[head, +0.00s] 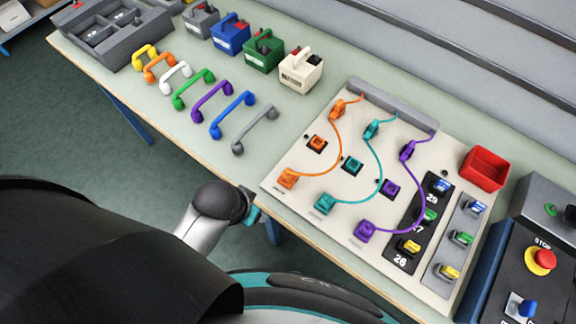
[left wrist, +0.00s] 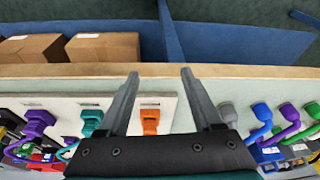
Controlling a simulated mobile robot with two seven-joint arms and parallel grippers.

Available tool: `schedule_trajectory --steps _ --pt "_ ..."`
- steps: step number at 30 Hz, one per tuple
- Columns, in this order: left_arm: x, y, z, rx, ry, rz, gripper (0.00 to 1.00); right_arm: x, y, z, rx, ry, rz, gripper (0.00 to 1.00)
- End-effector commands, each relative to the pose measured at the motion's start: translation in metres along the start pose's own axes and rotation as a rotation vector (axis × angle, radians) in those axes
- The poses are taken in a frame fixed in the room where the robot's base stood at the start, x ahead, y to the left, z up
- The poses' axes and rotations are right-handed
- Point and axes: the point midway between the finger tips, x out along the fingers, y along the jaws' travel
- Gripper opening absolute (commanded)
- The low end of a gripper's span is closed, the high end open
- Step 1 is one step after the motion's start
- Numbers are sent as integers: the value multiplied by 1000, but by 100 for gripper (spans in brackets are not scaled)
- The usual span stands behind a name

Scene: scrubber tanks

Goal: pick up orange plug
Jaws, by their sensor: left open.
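An orange plug (head: 288,178) sits at the front left corner of the cream panel (head: 279,197), with an orange cable (head: 330,160) running to an orange connector (head: 338,109) near the back. An orange square socket (head: 317,143) lies between them. The front orange plug also shows in the left wrist view (left wrist: 150,120), between the two fingers and below their tips in the picture. My left gripper (left wrist: 160,74) is open and empty, and does not touch the plug. In the head view my left wrist is off the table's front edge, near the panel's front left corner. My right gripper is not in view.
A teal plug (head: 324,203) and a purple plug (head: 365,231) stand along the panel's front, with their own cables. Several coloured handles (head: 212,101) lie left of the panel. A red bin (head: 484,168) stands at its right. The table between handles and panel is clear.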

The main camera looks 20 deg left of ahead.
Motion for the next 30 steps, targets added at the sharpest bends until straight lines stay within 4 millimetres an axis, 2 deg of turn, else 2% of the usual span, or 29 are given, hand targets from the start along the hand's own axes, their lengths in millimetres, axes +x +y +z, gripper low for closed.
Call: schedule_trajectory --steps 1,4,6,9,15,21,26,30 --pt "-24 1 -11 16 16 4 66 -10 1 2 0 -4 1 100" --pt "-61 8 -33 90 53 25 66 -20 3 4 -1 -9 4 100" --pt "-90 24 -61 235 105 64 66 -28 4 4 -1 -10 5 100" --pt "-105 49 -88 476 164 116 66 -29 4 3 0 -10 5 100" --pt "-121 95 -127 995 274 183 66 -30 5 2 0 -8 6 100" --pt "-132 127 -147 1630 349 202 66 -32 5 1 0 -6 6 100" --pt "-133 127 -152 2130 345 202 66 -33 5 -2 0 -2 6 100" --pt "-130 108 -153 2531 287 219 66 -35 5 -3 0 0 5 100"
